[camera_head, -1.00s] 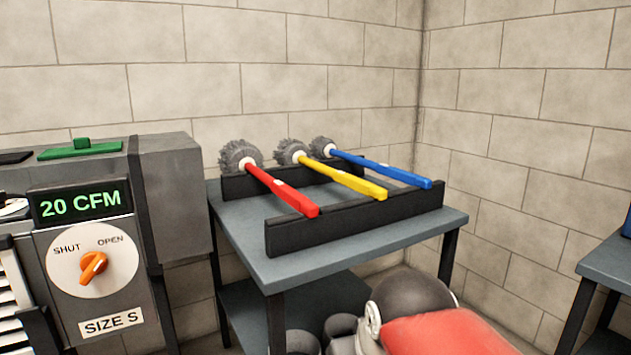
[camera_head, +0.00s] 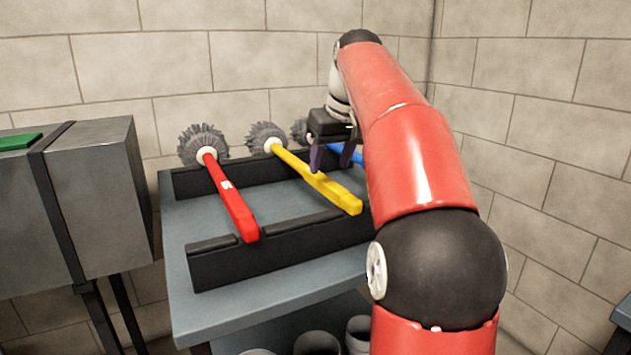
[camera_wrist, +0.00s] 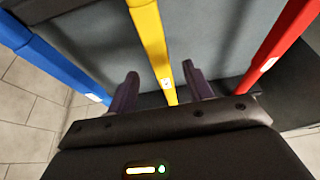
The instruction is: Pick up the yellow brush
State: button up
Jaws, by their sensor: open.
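The yellow brush (camera_head: 320,181) lies across the black rack between the red and blue brushes, its grey bristle head at the back and its handle end towards the front. My gripper (camera_head: 333,165) is above the rack, near the middle of the yellow handle, fingers pointing down. In the wrist view the yellow handle (camera_wrist: 151,40) runs between the two open purple fingers of my gripper (camera_wrist: 160,85). I cannot tell how far above the handle the fingertips are.
The red brush (camera_head: 230,195) lies to the left on the same rack (camera_head: 220,262). The blue brush (camera_head: 345,153) lies to the right, mostly hidden behind my arm; its handle shows in the wrist view (camera_wrist: 55,60). The grey table (camera_head: 180,300) stands by block walls, beside a grey machine (camera_head: 95,200).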

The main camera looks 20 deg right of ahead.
aim_at(326, 180)
jog(key=b+x, duration=0.1)
jog(key=x, duration=0.4)
jog(key=shift+w+d+f, duration=0.1)
jog(key=shift+f, duration=0.25)
grip_shut()
